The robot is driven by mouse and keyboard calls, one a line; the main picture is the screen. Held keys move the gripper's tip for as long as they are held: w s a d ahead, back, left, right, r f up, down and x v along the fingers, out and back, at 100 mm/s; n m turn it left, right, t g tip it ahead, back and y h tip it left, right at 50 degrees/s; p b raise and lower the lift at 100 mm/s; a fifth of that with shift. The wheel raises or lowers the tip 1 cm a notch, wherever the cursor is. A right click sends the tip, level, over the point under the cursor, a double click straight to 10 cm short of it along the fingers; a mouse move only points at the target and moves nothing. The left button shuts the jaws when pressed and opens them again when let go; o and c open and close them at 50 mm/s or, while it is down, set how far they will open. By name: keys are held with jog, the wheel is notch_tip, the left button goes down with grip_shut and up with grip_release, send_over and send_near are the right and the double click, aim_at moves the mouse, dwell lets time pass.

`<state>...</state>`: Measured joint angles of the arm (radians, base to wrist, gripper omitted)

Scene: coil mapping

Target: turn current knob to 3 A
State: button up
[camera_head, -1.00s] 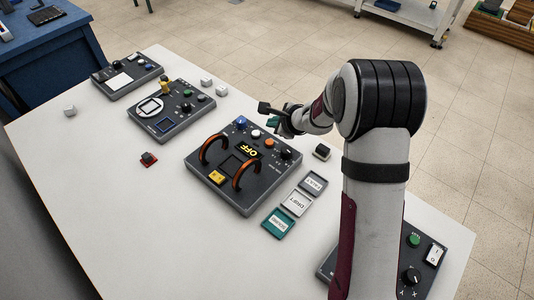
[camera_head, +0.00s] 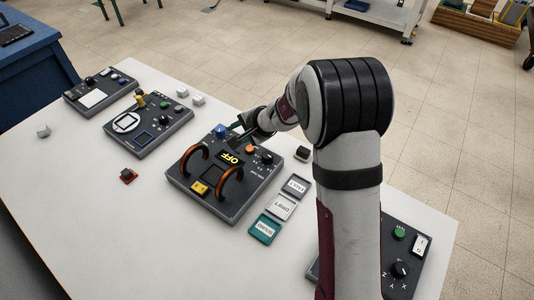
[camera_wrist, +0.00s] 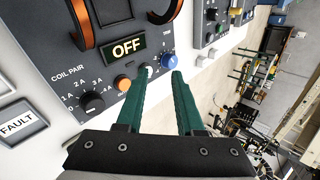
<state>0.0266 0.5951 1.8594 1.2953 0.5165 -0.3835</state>
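The coil panel (camera_head: 233,208) is a dark box with two orange-black coils and a display (camera_wrist: 125,47) reading OFF. The black current knob (camera_wrist: 93,104) sits at its lower left in the wrist view, among marks 1 A to 4 A. Its pointer is too small to read surely. It also shows in the head view (camera_head: 267,158). My gripper (camera_wrist: 160,73) has two green fingers, apart with nothing held between them.
An orange button (camera_wrist: 122,84) lies between the current knob and my fingers. Label tiles, FAULT (camera_head: 296,186), DRIFT (camera_head: 282,207) and a green one (camera_head: 265,229), lie beside the panel. Other panels stand left (camera_head: 147,125) and right (camera_head: 396,232). The white table (camera_head: 90,215) is largely free in front.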

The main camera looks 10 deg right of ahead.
jog(key=shift+o, duration=1.2)
jog(key=s+a+n, duration=0.1)
jog(key=n, duration=0.2)
jog(key=s+a+n+g, duration=0.1)
jog(key=n, duration=0.3)
jog(key=s+r+n+g, duration=0.1)
jog(key=n, duration=0.2)
jog(key=shift+s+a+n, duration=0.15)
jog(key=shift+a+n, duration=0.25)
jog(key=shift+o, duration=1.1)
jog(key=s+n, duration=0.1)
jog(key=n, duration=0.2)
jog(key=s+n+g, duration=0.1)
jog(key=n, duration=0.2)
jog(key=n+h, duration=0.1)
jog(key=n, duration=0.2)
jog(key=shift+s+r, duration=0.25)
jog(key=shift+s, duration=0.15)
jog(key=n, duration=0.3)
jog(key=s+d+n+h, duration=0.1)
jog(key=n, duration=0.2)
jog(key=d+n+g+h, duration=0.1)
jog(key=n, duration=0.1)
jog(key=shift+s+r+n, duration=0.35)
jog(key=shift+r+n, duration=0.05)
jog(key=d+r+n+t+h, duration=0.1)
jog(key=d+r+n+h, duration=0.35)
jog(key=n, duration=0.85)
send_near(267, 156)
jog(key=x, duration=0.9)
